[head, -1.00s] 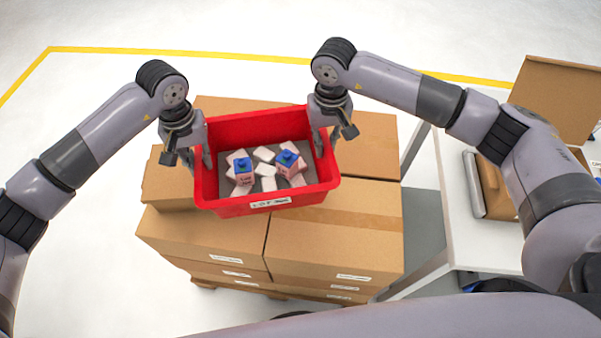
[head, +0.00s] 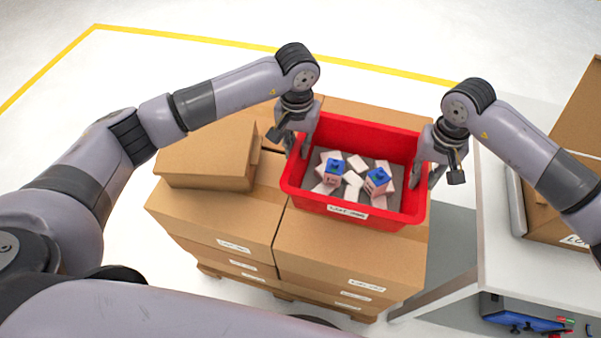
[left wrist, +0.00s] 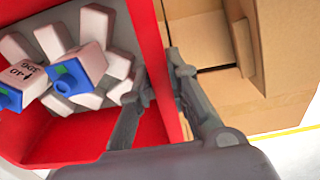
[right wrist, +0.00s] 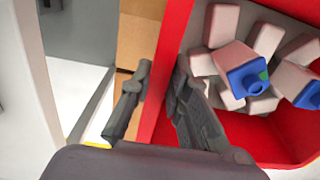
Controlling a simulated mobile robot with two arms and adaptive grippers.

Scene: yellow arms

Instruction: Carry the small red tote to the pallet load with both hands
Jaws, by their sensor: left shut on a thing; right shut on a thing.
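The small red tote (head: 352,208) is over the right part of the pallet load, level or nearly so. It holds pale blocks and two blue-capped bottles (head: 377,181). My left gripper (head: 290,143) is shut on its left wall; the left wrist view shows that wall (left wrist: 172,112) between the fingers. My right gripper (head: 428,172) is shut on its right wall, seen in the right wrist view (right wrist: 165,85). The pallet load (head: 215,225) is stacked brown cartons. The tote hides the boxes beneath, so I cannot tell whether it touches them.
A loose brown carton (head: 205,165) sits on the load's left part, beside the tote. A white table (head: 505,262) stands close on the right, with an open carton (head: 555,205) on it and a blue item (head: 520,318) below. A yellow floor line (head: 230,42) runs behind.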

